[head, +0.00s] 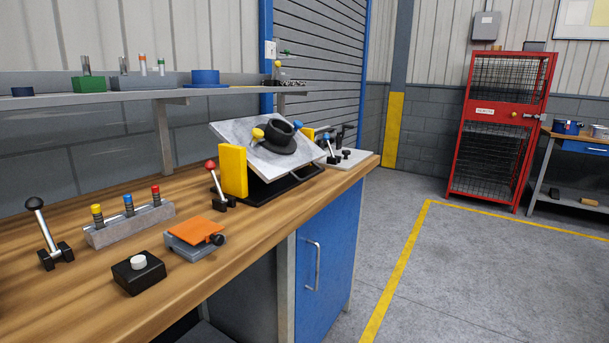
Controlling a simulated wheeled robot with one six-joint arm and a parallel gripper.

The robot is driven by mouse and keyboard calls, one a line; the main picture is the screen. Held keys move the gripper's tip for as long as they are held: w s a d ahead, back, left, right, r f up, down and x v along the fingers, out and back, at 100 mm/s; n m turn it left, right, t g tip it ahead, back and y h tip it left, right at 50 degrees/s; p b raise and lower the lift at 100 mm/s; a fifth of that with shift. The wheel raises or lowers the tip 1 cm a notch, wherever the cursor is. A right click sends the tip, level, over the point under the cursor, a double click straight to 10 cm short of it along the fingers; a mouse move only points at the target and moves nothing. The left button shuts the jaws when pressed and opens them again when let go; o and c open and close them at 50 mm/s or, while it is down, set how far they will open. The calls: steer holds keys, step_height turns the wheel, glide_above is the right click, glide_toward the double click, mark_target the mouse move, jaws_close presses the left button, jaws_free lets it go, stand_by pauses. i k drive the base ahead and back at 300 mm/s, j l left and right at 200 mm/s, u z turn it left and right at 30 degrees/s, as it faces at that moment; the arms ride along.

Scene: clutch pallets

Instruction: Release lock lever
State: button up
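Several levers stand on the wooden workbench (245,232); I cannot tell for sure which is the lock lever. A red-knobbed lever (215,185) on a black base stands just left of a tilted grey plate (240,130), close to a yellow block (233,171). The plate bears a black ring-shaped part (278,136) and a yellow knob (258,134). A black-knobbed lever (45,232) with a metal shaft leans at the near left. A blue-knobbed lever (329,149) shows behind the plate at the far end, partly hidden. My gripper is not in view.
A grey block with coloured pins (129,226), a black box with a white button (139,273) and an orange-topped fixture (195,237) sit on the bench. A shelf (130,97) runs above. A red cage (498,130) stands beyond clear floor (480,280).

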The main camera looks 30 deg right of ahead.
mark_target(209, 166)
steer(key=z, duration=0.35)
steer(key=u, duration=0.35)
steer(key=i+l+u, duration=0.1)
steer(key=l+u, duration=0.15)
steer(key=i+l+u, duration=0.1)
steer(key=l+u, duration=0.15)
steer(key=l, duration=0.15)
steer(key=l+u, duration=0.25)
steer(key=i+l+u, duration=0.1)
steer(key=l, duration=1.75)
steer(key=i+u, duration=0.05)
